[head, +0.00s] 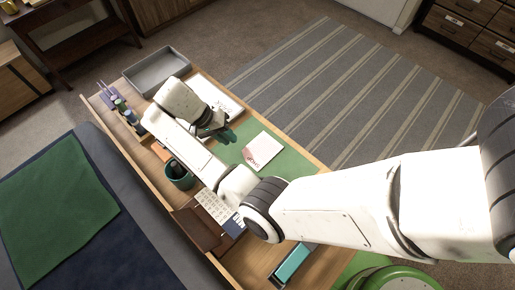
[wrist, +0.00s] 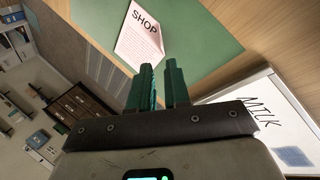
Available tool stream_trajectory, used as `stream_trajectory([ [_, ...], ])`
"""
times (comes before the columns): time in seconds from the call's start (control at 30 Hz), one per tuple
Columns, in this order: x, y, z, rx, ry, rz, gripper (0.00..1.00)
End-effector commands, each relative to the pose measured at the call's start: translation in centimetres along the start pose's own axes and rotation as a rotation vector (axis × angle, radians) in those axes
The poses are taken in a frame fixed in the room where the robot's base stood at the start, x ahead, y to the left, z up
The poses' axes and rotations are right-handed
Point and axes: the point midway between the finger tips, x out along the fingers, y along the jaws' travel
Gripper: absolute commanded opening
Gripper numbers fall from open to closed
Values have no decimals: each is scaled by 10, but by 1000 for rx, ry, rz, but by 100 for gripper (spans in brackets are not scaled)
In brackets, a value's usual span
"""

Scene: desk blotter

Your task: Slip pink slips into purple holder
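A pale pink slip (head: 262,150) with a darker red-pink patch at one corner lies on the green blotter. In the wrist view the pink slip (wrist: 145,32) reads "SHOP" above small lines of print. My gripper (head: 225,134) is above the blotter, to the left of the slip in the head view. In the wrist view its two green fingers (wrist: 160,72) are a little apart with nothing between them, and their tips appear just below the slip's lower edge. A small purple item (head: 106,95) stands at the desk's far left end; it may be the holder, but it is too small to tell.
A grey tray (head: 157,72) and a whiteboard (head: 222,98), reading "MILK" in the wrist view (wrist: 262,108), lie at the far end. Bottles (head: 130,115), a dark green cup (head: 179,178) and a pale keypad (head: 214,206) line the left side. The blotter (head: 285,168) is clear around the slip.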

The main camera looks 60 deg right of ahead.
Motion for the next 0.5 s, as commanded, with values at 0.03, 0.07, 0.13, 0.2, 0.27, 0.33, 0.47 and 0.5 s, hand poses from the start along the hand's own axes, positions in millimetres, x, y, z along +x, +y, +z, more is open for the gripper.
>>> stream_trajectory([
  [0.03, 13, -2, 0, 1, 0, 1, 17],
  [0.07, 17, -2, 0, 2, 0, 1, 17],
  [0.13, 23, -2, 0, 1, 2, 0, 17],
  [0.2, 26, -1, 0, 0, 1, -1, 17],
  [0.27, 28, -1, 0, 0, 0, -1, 17],
  [0.33, 34, -1, 1, -1, 0, 0, 17],
  [0.47, 50, -1, 4, -2, -1, 3, 17],
  [0.5, 56, -1, 5, -2, -2, 3, 17],
])
